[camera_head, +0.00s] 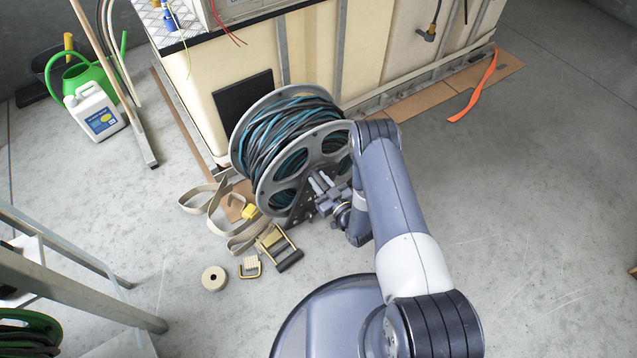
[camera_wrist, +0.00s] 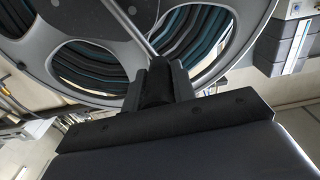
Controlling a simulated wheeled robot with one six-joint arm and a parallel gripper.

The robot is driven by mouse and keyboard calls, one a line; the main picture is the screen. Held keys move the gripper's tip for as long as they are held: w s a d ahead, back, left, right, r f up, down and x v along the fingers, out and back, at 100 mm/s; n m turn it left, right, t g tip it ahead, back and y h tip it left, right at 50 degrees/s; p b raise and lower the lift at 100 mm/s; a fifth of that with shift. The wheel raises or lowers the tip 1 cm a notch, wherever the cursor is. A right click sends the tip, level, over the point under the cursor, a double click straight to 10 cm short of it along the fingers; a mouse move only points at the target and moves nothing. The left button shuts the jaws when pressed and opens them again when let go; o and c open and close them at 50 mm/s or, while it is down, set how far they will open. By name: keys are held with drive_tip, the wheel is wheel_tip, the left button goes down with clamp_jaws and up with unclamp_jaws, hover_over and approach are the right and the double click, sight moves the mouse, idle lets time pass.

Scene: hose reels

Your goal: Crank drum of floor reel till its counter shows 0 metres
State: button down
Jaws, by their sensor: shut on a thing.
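The floor reel (camera_head: 262,190) stands on the concrete floor beside the cream cabinet, its grey drum wound with black and teal hose (camera_head: 290,128). My gripper (camera_head: 325,190) is at the near face of the drum, low and right of its middle. In the wrist view my gripper (camera_wrist: 160,82) is shut on a dark crank handle (camera_wrist: 157,92), which is mostly hidden between the fingers. The drum's spoked side (camera_wrist: 50,62) fills the upper part of the wrist view, with hose showing through its openings. The counter's reading cannot be made out in either view.
A tan strap (camera_head: 215,215), a ratchet buckle (camera_head: 280,247) and a tape roll (camera_head: 214,278) lie on the floor left of my arm. A green watering can (camera_head: 88,80) and white jug (camera_head: 95,112) stand far left.

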drive_tip(key=w+d+m+b, duration=0.4)
drive_tip(key=d+m+b, duration=0.1)
drive_tip(key=d, duration=0.1)
drive_tip(key=shift+r+m, duration=0.3)
drive_tip(key=shift+d, duration=0.1)
idle(0.5)
drive_tip(key=c, duration=1.2)
unclamp_jaws()
drive_tip(key=shift+o, duration=0.2)
drive_tip(key=p+v, duration=0.2)
drive_tip(key=v, duration=0.8)
drive_tip(key=shift+s+d, duration=0.25)
drive_tip(key=shift+s, duration=0.05)
